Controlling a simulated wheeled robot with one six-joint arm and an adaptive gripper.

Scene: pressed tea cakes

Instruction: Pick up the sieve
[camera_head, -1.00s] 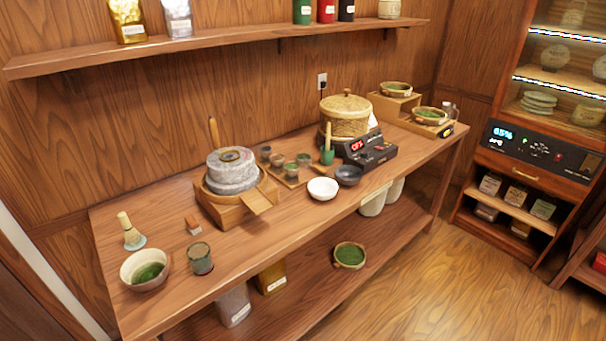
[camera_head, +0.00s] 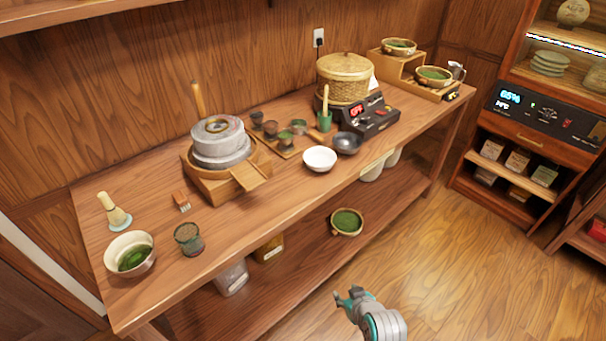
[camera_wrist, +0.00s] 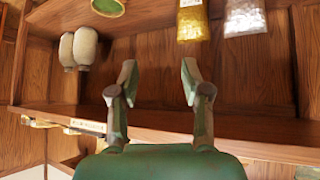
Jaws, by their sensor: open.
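A round wooden-rimmed piece with a green inside (camera_head: 347,222), which looks like the sieve, lies on the lower shelf of the bench. I cannot tell whether the green is mesh or contents. In the wrist view, which looks upside down, a green round piece (camera_wrist: 108,6) at the top edge seems to be the same one, partly cut off. My gripper (camera_head: 350,296) is in front of the bench, below this piece in the head view and apart from it. Its two fingers (camera_wrist: 160,76) are spread with nothing between them.
The bench top (camera_head: 290,195) overhangs the lower shelf (camera_head: 310,265). A gold bag (camera_head: 268,248) and a silver bag (camera_head: 232,278) stand left of the round piece. White cylinders (camera_head: 374,170) are under the top, behind and right. The floor (camera_head: 440,270) in front is clear.

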